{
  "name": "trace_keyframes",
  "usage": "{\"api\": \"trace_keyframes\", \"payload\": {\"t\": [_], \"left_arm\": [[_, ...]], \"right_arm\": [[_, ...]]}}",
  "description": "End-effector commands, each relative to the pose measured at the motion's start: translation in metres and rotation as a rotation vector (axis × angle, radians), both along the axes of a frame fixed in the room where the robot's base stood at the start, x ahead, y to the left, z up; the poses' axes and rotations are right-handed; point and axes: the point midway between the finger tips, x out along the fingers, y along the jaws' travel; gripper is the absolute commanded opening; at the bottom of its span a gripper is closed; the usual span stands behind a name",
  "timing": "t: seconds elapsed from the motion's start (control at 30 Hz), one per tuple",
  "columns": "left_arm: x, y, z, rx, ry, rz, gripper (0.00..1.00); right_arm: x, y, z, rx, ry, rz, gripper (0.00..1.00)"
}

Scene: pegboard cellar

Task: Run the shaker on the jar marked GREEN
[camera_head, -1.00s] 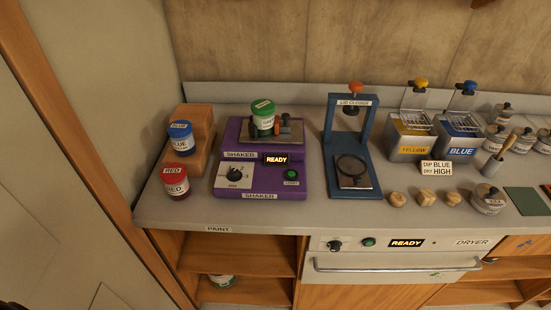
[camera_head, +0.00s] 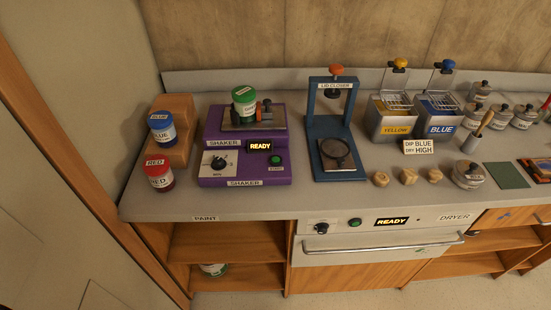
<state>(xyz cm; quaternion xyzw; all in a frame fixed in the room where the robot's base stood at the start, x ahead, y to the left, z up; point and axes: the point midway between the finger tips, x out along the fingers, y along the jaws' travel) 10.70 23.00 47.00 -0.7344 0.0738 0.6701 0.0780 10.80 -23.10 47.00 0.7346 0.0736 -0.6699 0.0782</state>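The purple shaker (camera_head: 211,139) stands on the left part of the counter in the head view. A jar with a green lid (camera_head: 243,97) sits upright on its top platform, beside a metal clamp (camera_head: 266,112); I cannot tell whether the clamp touches it. The jar's label is only partly legible. The shaker's display (camera_head: 260,146) reads READY. Its front has a black dial (camera_head: 218,163) and a green button (camera_head: 276,161). Neither of my grippers is in view.
A blue-lidded jar (camera_head: 162,127) stands on a wooden step (camera_head: 178,153), with a red-lidded jar (camera_head: 159,175) in front. Right of the shaker are a blue lid closer (camera_head: 333,125), yellow and blue dip tanks, and wooden pieces. A dryer (camera_head: 300,243) is below. Counter room is narrow.

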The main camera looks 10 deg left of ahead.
Motion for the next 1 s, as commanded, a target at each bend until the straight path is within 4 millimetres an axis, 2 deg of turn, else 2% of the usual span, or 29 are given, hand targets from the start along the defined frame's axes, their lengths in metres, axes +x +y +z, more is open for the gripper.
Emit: {"api": "trace_keyframes", "payload": {"t": [0.03, 0.1, 0.13, 1.0], "left_arm": [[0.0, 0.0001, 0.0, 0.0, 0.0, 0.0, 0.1], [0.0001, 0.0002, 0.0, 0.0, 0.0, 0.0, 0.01], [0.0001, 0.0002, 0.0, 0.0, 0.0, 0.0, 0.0], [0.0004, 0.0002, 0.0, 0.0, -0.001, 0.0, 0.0]], "right_arm": [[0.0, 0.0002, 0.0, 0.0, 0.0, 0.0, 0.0], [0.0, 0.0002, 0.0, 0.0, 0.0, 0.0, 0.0], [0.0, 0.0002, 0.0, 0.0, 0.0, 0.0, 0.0], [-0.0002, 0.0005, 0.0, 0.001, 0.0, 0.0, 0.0]]}}
